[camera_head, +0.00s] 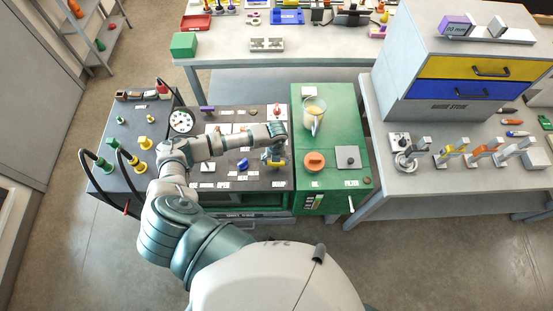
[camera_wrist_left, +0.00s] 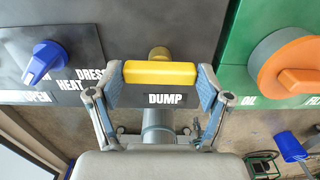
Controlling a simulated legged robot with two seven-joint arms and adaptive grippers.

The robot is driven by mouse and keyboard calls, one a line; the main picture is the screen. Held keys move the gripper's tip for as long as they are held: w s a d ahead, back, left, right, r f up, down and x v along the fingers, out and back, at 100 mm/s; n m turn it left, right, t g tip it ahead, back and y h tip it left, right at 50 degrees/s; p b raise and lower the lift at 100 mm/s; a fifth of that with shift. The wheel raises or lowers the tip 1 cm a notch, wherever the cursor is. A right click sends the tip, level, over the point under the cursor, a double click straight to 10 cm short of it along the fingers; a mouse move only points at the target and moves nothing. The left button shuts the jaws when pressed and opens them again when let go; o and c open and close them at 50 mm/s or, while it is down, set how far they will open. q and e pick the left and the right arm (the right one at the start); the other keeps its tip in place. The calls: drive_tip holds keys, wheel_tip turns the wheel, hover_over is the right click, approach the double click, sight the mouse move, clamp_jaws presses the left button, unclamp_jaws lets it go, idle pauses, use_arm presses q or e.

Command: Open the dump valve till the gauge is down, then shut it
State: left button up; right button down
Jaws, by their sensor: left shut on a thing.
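The yellow dump valve handle (camera_wrist_left: 160,73) lies level across the wrist view, above the white DUMP label (camera_wrist_left: 166,99). My left gripper (camera_wrist_left: 160,82) is shut on the handle, one blue-padded finger at each end. In the head view the left gripper (camera_head: 275,157) is at the right side of the dark panel, with the yellow handle (camera_head: 279,163) partly covered. A round white gauge (camera_head: 181,121) sits at the panel's left; its needle is too small to read. My right gripper is not in view.
A blue knob (camera_wrist_left: 46,60) is left of the valve. An orange knob (camera_wrist_left: 288,66) stands on the green cabinet to the right. Black hoses (camera_head: 95,160) loop at the cart's left.

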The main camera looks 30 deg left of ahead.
use_arm(q)
drive_tip(key=shift+s+d+f, duration=0.1)
drive_tip(key=shift+s+f, duration=0.1)
drive_tip(key=shift+s, duration=0.1)
drive_tip(key=o, duration=1.1)
drive_tip(key=shift+w+r, duration=0.1)
drive_tip(key=shift+r, duration=0.05)
drive_tip(key=shift+w+r, duration=0.15)
drive_tip(key=shift+r, duration=0.4)
wheel_tip(320, 180, up, 11)
drive_tip(key=shift+f, duration=0.15)
